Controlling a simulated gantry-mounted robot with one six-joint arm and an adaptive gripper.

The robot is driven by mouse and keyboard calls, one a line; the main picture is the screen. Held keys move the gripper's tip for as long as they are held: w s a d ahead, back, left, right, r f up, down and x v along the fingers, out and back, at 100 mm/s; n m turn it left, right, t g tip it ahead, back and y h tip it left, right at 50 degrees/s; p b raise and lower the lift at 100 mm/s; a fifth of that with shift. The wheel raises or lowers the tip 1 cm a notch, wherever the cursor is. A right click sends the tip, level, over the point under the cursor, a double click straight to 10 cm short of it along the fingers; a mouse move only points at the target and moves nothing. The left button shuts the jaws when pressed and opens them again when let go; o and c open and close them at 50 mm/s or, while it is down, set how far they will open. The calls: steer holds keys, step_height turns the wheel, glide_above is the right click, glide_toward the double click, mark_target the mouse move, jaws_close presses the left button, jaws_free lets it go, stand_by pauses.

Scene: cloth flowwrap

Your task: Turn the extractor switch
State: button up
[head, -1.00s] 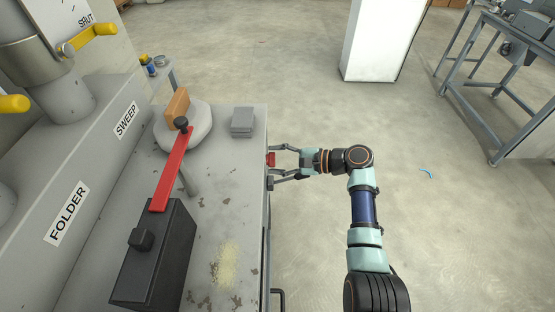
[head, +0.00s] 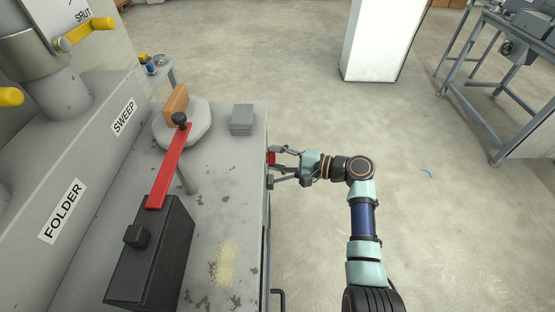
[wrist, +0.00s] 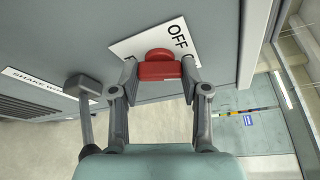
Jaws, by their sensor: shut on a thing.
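The extractor switch is a red knob (wrist: 158,66) on a white plate (wrist: 135,45) marked OFF, on the machine's grey side panel. In the head view the red knob (head: 271,158) shows at the table's right side. My gripper (wrist: 159,70) has one finger on each side of the knob and is shut on it. In the head view my gripper (head: 272,168) reaches in from the right. The plate looks tilted in the wrist view. The knob's far side and its exact pointing are hard to tell.
A grey handle (wrist: 82,86) stands out left of the gripper, by a partly hidden label (wrist: 40,83). On the table (head: 222,180) are a black box (head: 150,255) with a red lever (head: 168,167) and grey blocks (head: 242,119).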

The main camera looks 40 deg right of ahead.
steer(key=n+b, duration=0.2)
steer(key=n+t+b, duration=0.1)
steer(key=n+b, duration=0.1)
steer(key=f+n+t+b, duration=0.1)
steer(key=b, duration=0.1)
steer(key=shift+n+y+b, duration=0.4)
steer(key=shift+r+n+t+y+b, duration=0.15)
steer(key=shift+n+t+y+b, duration=0.25)
steer(key=shift+n, duration=1.1)
steer(key=shift+r+n+t+y+b, duration=0.2)
steer(key=shift+n+t+y, duration=0.3)
steer(key=shift+n, duration=1)
steer(key=shift+f, duration=0.1)
steer(key=o, duration=1.1)
steer(key=shift+o, duration=0.2)
steer(key=shift+d, duration=0.1)
